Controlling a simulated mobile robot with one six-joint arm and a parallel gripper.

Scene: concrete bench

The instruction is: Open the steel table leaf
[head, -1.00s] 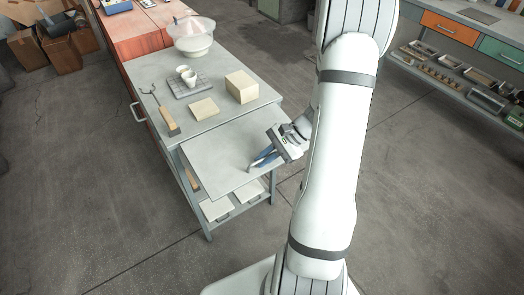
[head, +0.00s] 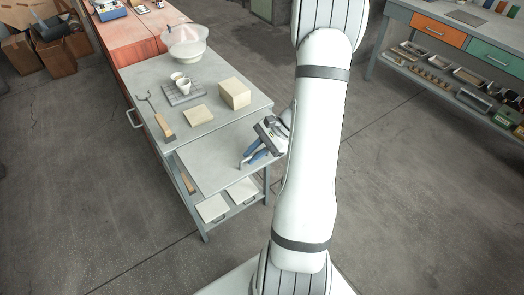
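The steel table leaf (head: 205,163) is a flat grey panel that sticks out from the near side of the grey table (head: 212,132), just below the top. Its surface looks bare. My gripper (head: 247,163), with blue fingers, reaches down from the right to the leaf's near right part. A small pale piece, perhaps a handle, shows at the fingertips. The fingers are too small in view to tell whether they are open or shut on it. My white arm hides the area right of the gripper.
On the table stand a cream block (head: 234,95), a flat slab (head: 198,116), white cups (head: 183,88) on a grey tile, a clear bowl (head: 188,44) and a wooden-handled tool (head: 165,127). Boxes (head: 213,208) lie on the shelf below. Bare floor (head: 120,215) lies to the left.

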